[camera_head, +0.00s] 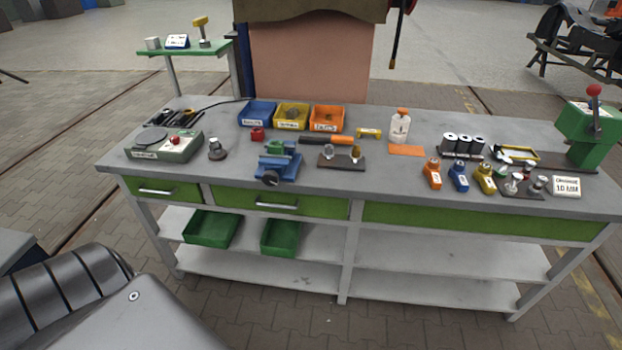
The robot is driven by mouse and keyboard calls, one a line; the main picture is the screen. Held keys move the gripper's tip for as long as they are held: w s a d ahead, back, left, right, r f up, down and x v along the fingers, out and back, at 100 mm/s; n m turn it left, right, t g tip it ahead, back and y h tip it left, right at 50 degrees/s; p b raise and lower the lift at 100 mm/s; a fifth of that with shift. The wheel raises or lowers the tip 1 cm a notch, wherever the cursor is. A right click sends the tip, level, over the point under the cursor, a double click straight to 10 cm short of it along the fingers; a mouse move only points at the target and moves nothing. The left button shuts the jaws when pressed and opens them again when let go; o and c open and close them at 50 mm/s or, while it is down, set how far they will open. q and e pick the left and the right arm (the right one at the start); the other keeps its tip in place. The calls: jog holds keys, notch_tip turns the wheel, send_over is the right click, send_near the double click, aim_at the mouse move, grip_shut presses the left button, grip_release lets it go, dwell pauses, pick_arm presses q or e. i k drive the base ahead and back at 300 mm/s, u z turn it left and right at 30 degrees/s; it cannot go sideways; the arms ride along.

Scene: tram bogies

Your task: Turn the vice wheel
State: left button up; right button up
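A blue vice (279,162) stands near the front edge of the grey workbench (340,186), left of its middle. Its dark round wheel (270,178) faces the front, at the bench edge above a green drawer. A small green part shows at the top of the vice; I cannot tell whether it is clamped. Neither of my grippers is in view. A dark ribbed arm part and a grey panel fill the lower left corner, well short of the bench.
Blue, yellow and orange bins (325,119) stand behind the vice. A green-grey device (163,146) and a small dark stand (217,149) are left of it; a dark plate with two knobs (342,163) is right. A green press (588,135) stands far right. Paved floor in front is clear.

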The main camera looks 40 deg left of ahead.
aim_at(270, 178)
jog(key=z, duration=1.4)
jog(key=k, duration=0.75)
jog(key=u, duration=1.05)
